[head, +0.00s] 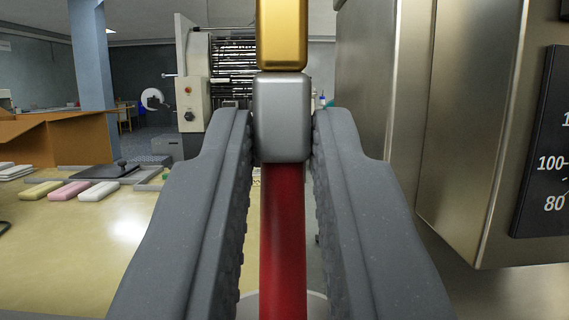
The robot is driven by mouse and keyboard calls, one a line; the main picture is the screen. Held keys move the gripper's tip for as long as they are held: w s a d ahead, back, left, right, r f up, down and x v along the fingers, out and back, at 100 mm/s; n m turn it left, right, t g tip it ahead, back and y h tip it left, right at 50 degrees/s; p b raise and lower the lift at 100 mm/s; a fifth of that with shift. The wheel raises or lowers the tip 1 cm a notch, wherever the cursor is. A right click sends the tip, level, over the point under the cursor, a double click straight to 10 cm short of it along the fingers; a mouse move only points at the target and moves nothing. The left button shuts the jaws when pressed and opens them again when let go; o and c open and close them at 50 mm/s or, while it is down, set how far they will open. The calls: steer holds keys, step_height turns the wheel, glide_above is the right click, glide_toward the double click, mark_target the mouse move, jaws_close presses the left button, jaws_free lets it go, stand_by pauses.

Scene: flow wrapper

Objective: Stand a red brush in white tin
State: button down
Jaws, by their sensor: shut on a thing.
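My gripper (283,122) is shut on a red brush (283,235), with one dark grey finger on each side. The brush stands upright, red handle down, with a silver band between the fingertips and a gold-coloured top that runs out of the picture's upper edge. The handle's lower end is out of view. A pale rounded edge (247,306) shows low between the fingers, behind the handle. Too little of it shows to tell whether it is the white tin, or whether the handle is in it.
A large brushed-metal housing (470,120) with a black dial (545,150) stands close on the right. At left, a tan table (75,250) bears yellow, pink and white blocks and a dark flat plate (103,171). A brown box (65,138) and a machine (193,85) are behind.

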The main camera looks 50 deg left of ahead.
steer(key=c, duration=1.3)
jaws_free()
steer(key=p+v, duration=0.1)
steer(key=v, duration=0.6)
steer(key=shift+d, duration=0.2)
steer(key=shift+s+f, duration=0.15)
